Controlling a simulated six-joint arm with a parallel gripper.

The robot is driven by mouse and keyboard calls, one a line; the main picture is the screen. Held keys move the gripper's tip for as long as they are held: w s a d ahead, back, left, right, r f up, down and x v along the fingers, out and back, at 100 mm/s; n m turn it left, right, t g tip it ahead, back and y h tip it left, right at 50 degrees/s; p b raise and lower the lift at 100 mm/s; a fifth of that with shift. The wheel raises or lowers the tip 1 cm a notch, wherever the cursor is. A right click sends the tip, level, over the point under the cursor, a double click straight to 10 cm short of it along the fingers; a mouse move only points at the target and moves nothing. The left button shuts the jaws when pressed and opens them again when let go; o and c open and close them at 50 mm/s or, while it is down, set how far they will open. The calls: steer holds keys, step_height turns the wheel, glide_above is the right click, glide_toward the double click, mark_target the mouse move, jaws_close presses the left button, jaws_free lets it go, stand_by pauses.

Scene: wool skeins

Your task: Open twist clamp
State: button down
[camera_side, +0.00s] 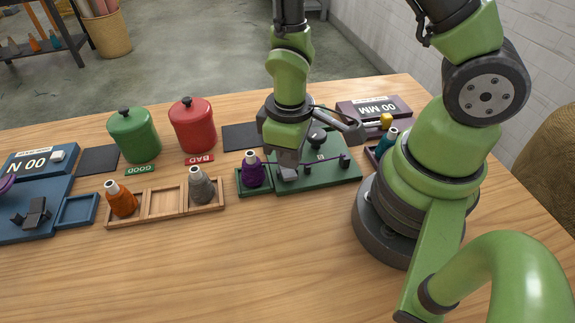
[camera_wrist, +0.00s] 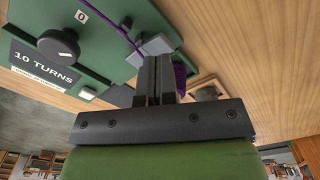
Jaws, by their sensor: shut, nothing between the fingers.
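The green twisting board (camera_side: 330,172) lies on the table below my gripper (camera_side: 288,170). Its black knob (camera_side: 318,135) also shows in the wrist view (camera_wrist: 58,47), beside a "10 TURNS" label (camera_wrist: 43,66) and a small "0" marker (camera_wrist: 82,16). A grey block (camera_wrist: 160,43), possibly the twist clamp, sits just beyond my gripper (camera_wrist: 154,62) in the wrist view, partly hidden by the fingers. Purple yarn (camera_wrist: 108,20) runs along the board toward it. My gripper is shut and empty, its fingers side by side. Whether they touch the block I cannot tell.
A purple cone (camera_side: 251,170) stands in a green tray just left of the board. A wooden tray (camera_side: 163,203) holds orange and grey cones. Green (camera_side: 134,134) and red (camera_side: 193,124) canisters stand behind. The front of the table is clear.

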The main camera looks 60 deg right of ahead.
mark_target(289, 174)
steer(key=shift+f, duration=1.45)
stand_by(0.7)
steer(key=shift+r, duration=3.55)
steer(key=shift+r, duration=0.1)
steer(key=s+r+m+t+y, duration=0.1)
steer(key=s+r+m+t, duration=0.2)
steer(key=r, duration=0.7)
steer(key=s+r+m+t+y, duration=0.1)
steer(key=s+r+m+t, duration=0.2)
steer(key=r, duration=0.7)
steer(key=shift+s+d+r+m+t, duration=0.25)
steer(key=shift+d+r+m+t, duration=0.15)
steer(key=shift+m+t, duration=0.15)
